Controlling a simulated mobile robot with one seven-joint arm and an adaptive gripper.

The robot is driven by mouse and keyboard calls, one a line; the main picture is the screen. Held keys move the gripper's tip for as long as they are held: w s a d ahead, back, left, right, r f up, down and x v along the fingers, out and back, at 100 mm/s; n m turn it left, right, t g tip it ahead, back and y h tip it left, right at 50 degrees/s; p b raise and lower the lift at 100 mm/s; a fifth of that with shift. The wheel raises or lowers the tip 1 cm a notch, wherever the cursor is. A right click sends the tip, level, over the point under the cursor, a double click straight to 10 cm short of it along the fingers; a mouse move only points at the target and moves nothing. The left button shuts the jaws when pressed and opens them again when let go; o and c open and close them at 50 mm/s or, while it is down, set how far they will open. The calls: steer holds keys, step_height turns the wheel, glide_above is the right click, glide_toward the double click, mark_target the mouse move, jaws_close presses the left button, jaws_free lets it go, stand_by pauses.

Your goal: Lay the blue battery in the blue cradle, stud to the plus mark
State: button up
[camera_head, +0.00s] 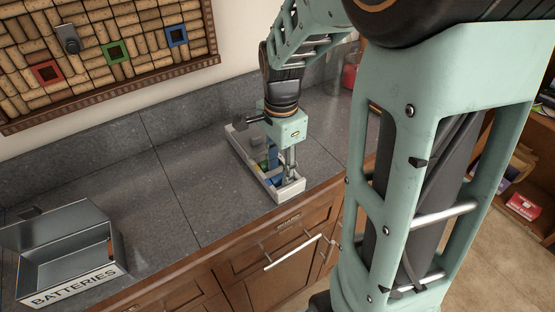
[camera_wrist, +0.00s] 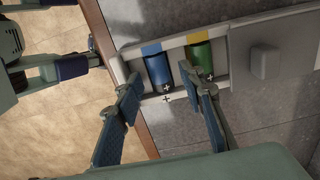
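The blue battery (camera_wrist: 157,72) lies in the blue-marked cradle (camera_wrist: 151,49) of the white tray (camera_wrist: 268,24) in the wrist view. The plus printed on the battery is at its lower end, toward the tray's plus mark (camera_wrist: 167,99); the stud itself is too small to make out. My gripper (camera_wrist: 158,77) is open, one finger on each side of the blue battery, with gaps showing at both sides. In the head view my gripper (camera_head: 282,174) points down into the near end of the tray (camera_head: 291,191) and hides much of the batteries.
A green battery (camera_wrist: 201,60) lies beside the blue one, under a yellow mark. A grey open box labelled BATTERIES (camera_head: 75,287) stands at the left of the counter. The counter (camera_head: 165,190) between box and tray is clear. The tray is close to the counter's front edge.

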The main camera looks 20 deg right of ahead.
mark_target(280, 175)
step_height(280, 175, up, 12)
stand_by(0.7)
